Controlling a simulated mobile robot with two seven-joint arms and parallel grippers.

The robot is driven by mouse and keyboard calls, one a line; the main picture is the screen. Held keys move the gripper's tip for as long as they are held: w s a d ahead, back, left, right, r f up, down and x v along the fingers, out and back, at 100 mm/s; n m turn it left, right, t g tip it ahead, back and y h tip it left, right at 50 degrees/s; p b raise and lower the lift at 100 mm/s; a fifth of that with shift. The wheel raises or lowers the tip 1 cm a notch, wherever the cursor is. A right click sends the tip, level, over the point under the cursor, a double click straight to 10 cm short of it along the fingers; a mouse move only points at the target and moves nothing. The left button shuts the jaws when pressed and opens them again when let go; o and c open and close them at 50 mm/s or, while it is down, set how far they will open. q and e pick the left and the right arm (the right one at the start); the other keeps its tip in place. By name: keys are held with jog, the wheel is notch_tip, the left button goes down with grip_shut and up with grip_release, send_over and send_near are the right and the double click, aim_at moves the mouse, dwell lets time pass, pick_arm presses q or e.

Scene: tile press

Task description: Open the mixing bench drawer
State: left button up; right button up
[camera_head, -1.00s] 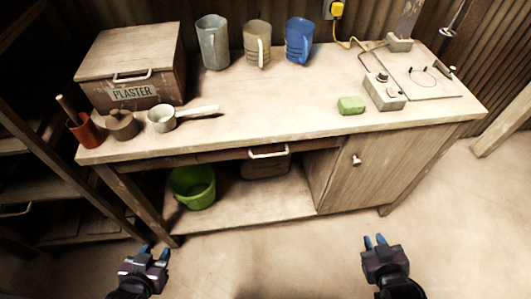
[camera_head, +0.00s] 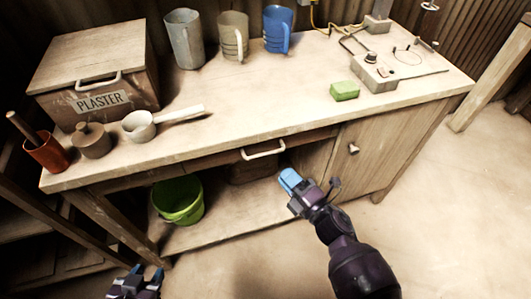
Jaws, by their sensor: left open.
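The mixing bench (camera_head: 225,128) fills the middle of the view. Its drawer front (camera_head: 213,158) lies under the top edge and looks shut, flush with the bench. A pale bar handle (camera_head: 263,151) is on the drawer. My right gripper (camera_head: 288,180) is raised just below and to the right of the handle, apart from it in the picture. Its blue fingers overlap from this angle, so its opening cannot be told. My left gripper (camera_head: 146,275) is low at the bottom left, open and empty, away from the drawer.
A green bucket (camera_head: 178,203) stands on the lower shelf, left of the handle. A cupboard door (camera_head: 368,150) is on the right. The plaster box (camera_head: 100,100), pot (camera_head: 140,126), mugs (camera_head: 234,38) and green sponge (camera_head: 344,91) are on top. Floor in front is clear.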

aim_at(265, 153)
jog(key=x, duration=0.9)
jog(key=shift+b, duration=0.3)
jog(key=shift+c, duration=0.3)
grip_shut()
